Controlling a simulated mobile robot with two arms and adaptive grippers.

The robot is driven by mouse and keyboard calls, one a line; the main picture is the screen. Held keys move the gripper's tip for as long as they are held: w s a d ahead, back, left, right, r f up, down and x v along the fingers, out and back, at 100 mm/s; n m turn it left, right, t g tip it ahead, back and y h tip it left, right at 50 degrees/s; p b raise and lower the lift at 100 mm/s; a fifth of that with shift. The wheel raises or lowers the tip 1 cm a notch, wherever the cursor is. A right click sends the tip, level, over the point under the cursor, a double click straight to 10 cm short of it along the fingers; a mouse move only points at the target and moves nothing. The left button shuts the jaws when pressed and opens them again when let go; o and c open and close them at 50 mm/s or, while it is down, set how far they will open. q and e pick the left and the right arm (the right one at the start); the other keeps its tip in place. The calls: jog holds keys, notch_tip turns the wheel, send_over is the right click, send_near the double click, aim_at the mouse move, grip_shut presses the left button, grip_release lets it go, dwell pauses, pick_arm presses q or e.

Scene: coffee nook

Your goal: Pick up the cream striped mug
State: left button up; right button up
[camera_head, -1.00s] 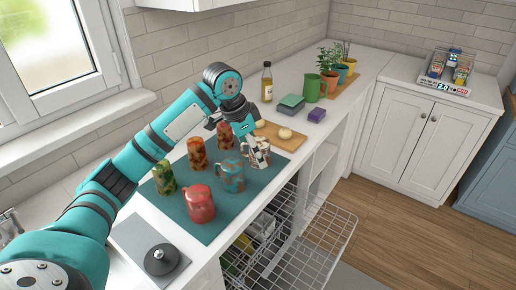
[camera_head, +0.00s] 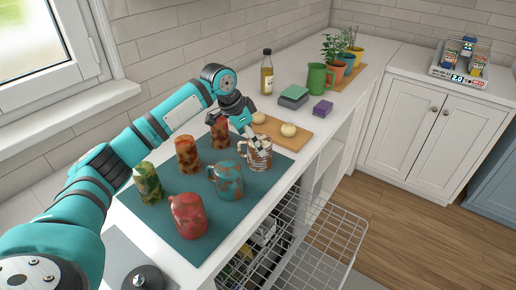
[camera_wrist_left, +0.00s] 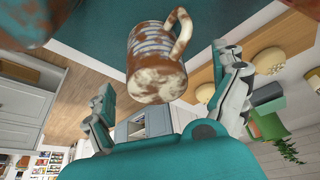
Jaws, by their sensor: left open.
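The cream striped mug (camera_head: 259,158) stands on the teal mat (camera_head: 237,246), near its right back edge. It is mottled with brown blotches. In the left wrist view the mug (camera_wrist_left: 150,58) shows bluish stripes, and its handle (camera_wrist_left: 184,30) points right. My left gripper (camera_head: 252,139) is at the mug's upper side in the head view, hiding part of it. In the left wrist view my left gripper (camera_wrist_left: 165,75) is open, its fingers spread on either side of the mug; I see no firm contact. My right gripper is not in view.
A wooden board (camera_head: 290,143) with round buns lies behind. An open dishwasher rack (camera_head: 325,240) is at the right.

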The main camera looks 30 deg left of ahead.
pick_arm(q)
jog(key=shift+w+d+f, duration=0.1)
jog(key=shift+d+f, duration=0.2)
jog(key=shift+f, duration=0.15)
jog(key=shift+w+d+f, duration=0.15)
jog(key=shift+d+f, duration=0.05)
jog(key=shift+f, duration=0.1)
jog(key=x, duration=0.1)
jog(key=p+x, duration=0.1)
jog(key=x, duration=0.1)
jog(key=shift+w+d+f, duration=0.15)
jog(key=shift+w+d, duration=0.15)
jog(key=shift+d, duration=0.05)
jog(key=shift+d+f, duration=0.1)
jog(key=shift+f, duration=0.3)
jog(key=shift+w, duration=0.1)
jog(key=c, duration=1.4)
jog(key=shift+c, duration=0.3)
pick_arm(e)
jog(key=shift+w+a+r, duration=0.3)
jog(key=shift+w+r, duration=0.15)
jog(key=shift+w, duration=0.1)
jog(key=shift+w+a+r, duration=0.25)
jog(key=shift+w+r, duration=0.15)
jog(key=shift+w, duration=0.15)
